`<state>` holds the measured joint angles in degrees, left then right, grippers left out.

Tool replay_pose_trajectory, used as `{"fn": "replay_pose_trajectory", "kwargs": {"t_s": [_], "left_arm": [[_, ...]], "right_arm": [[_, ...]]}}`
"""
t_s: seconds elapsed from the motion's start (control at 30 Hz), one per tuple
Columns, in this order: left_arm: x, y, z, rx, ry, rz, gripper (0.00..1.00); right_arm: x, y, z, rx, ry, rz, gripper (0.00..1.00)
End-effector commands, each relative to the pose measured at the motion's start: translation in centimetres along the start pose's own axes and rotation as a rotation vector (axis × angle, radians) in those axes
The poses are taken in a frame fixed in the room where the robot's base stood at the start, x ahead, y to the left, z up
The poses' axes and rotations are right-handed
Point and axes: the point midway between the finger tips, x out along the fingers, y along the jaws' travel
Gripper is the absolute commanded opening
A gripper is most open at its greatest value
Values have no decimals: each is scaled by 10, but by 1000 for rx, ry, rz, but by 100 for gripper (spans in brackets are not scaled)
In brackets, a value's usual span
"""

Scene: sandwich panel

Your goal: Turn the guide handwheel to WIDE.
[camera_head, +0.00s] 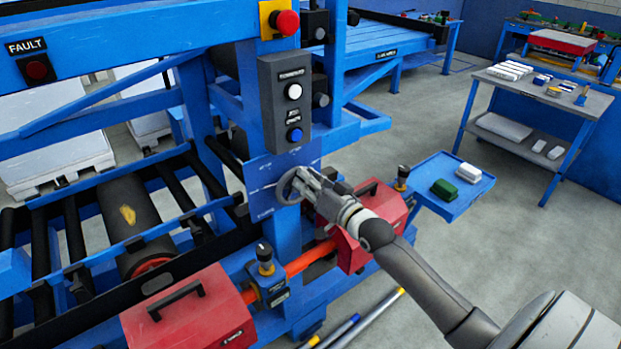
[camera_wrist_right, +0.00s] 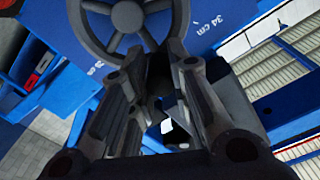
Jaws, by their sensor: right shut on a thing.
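The guide handwheel (camera_head: 281,187) is a small grey spoked wheel on a blue scale plate (camera_head: 259,172) at the machine's upright. It also shows at the top of the right wrist view (camera_wrist_right: 127,16), with "34 cm" printed on the plate beside it. A thin light line points left from the wheel across the plate; the plate's words are too small to read in the head view. My right gripper (camera_head: 303,182) is shut on the wheel's rim, and its fingers also show in the right wrist view (camera_wrist_right: 162,62). My left gripper is out of view.
A black button box (camera_head: 287,105) and a red emergency button (camera_head: 287,22) are above the wheel. A blue tray (camera_head: 455,206) with green and white blocks is to the right. Rollers fill the left.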

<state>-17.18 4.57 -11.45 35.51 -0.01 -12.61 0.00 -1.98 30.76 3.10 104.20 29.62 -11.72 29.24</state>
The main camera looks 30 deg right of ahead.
Motion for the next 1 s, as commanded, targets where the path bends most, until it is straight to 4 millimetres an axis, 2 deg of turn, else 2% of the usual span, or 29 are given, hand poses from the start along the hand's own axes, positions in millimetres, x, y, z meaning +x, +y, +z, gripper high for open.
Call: {"fn": "replay_pose_trajectory", "kwargs": {"t_s": [0.53,0.57,0.7,1.0], "left_arm": [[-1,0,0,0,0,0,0],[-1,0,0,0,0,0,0],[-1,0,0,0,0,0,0],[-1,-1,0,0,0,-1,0]], "right_arm": [[0,-3,2,-20,-1,-4,0],[0,-3,2,-20,-1,-4,22],[0,-2,2,-20,-2,-2,40],[0,-1,2,-21,-2,0,42]]}}
